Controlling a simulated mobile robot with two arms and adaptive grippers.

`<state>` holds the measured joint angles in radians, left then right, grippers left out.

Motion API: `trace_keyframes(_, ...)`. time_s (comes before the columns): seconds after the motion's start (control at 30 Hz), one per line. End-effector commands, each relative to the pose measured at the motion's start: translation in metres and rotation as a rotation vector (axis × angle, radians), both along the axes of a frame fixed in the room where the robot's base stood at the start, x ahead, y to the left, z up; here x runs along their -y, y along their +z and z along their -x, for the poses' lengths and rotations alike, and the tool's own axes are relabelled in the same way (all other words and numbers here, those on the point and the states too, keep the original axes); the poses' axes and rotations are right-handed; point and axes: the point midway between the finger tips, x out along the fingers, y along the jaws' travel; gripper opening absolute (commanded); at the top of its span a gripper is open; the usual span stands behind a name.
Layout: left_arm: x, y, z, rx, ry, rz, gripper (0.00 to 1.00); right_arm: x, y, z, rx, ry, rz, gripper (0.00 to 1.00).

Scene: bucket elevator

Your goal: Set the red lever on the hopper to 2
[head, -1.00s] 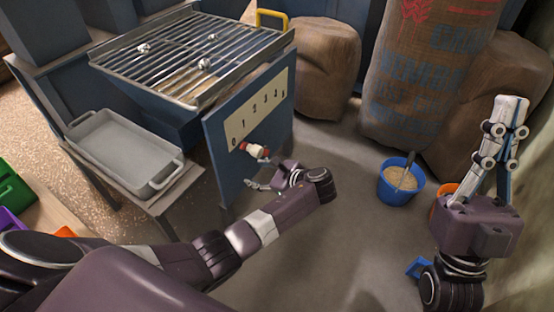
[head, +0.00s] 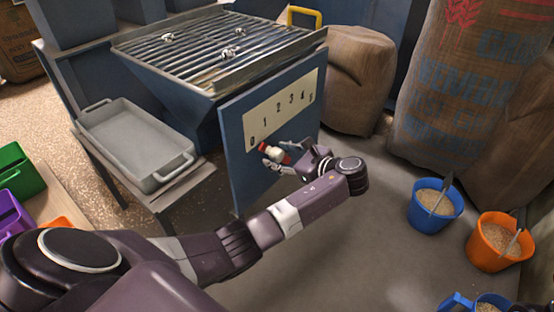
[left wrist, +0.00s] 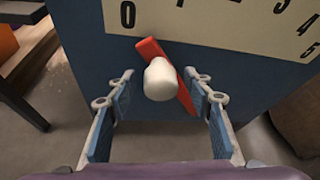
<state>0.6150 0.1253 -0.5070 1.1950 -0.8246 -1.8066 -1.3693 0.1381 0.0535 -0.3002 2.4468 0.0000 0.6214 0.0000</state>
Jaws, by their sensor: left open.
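The red lever (left wrist: 184,96) with its white knob (left wrist: 160,80) is on the blue side panel of the hopper (head: 236,150). It also shows, small, in the head view (head: 287,158). It is tilted, its upper end pointing up-left, near the 0 on the cream number scale (head: 284,108). My left gripper (left wrist: 160,90) is open, with one finger on each side of the knob and lever. Gaps show between the fingers and the knob. In the head view the left gripper (head: 270,159) partly covers the lever. My right gripper is out of view.
Brown sacks (head: 357,75) stand behind. Blue (head: 432,216) and orange (head: 485,250) buckets of grain are on the floor at right. The floor before the panel is clear.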

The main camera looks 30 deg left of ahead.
Motion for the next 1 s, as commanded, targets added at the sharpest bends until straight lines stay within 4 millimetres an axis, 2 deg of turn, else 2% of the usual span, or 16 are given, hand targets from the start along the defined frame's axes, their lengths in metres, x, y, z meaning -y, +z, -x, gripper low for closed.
trace_keyframes(0.13,-0.0093,-0.0043,-0.0019,0.001,0.001,-0.001,0.47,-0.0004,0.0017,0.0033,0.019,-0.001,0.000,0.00)
trace_keyframes(0.43,-0.0109,-0.0037,-0.0024,0.000,0.000,0.000,0.47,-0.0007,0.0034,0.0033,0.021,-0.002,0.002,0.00)
trace_keyframes(0.87,-0.0107,-0.0040,-0.0023,0.000,0.000,0.000,0.00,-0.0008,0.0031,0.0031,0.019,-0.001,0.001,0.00)
trace_keyframes(1.0,-0.0107,-0.0040,-0.0022,0.000,0.000,0.000,0.00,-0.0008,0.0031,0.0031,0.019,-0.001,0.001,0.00)
